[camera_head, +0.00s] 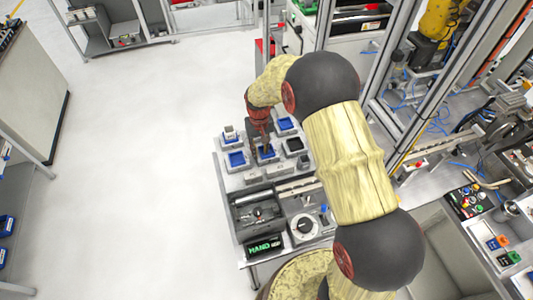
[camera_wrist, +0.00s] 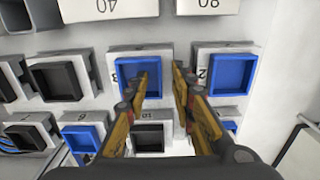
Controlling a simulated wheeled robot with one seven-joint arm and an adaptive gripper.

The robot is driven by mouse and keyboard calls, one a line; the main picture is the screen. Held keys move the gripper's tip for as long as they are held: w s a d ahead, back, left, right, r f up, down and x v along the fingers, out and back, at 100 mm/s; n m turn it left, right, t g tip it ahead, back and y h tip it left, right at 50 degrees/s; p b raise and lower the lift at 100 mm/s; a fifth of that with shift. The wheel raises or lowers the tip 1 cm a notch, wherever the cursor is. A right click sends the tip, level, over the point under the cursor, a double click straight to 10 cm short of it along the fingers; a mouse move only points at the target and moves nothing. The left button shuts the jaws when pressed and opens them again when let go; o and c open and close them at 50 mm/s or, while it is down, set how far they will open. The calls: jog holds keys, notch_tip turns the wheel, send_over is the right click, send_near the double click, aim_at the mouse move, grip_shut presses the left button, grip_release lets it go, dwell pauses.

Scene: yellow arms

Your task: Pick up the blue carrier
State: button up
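My gripper (camera_wrist: 160,77) is open, with its two yellow-brown fingers apart and pointing at the rack. A square blue carrier (camera_wrist: 128,73) sits in a light grey holder in the wrist view. The left fingertip overlaps this carrier in the picture, and the right fingertip is by its right edge. I cannot tell whether either finger touches it. In the head view my gripper (camera_head: 266,143) is over a blue carrier (camera_head: 268,155), partly hiding it. Other blue carriers sit to the right (camera_wrist: 232,73) and at the lower left (camera_wrist: 84,137) in the wrist view.
Black carriers (camera_wrist: 58,80) sit in neighbouring holders close to the fingers. The carriers stand on a light workbench (camera_head: 252,184) with a black-framed device and a dial in front. Metal frame posts (camera_head: 322,25) rise behind. The floor (camera_head: 150,150) to the left is clear.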

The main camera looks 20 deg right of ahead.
jog(key=shift+c, duration=0.7)
grip_shut()
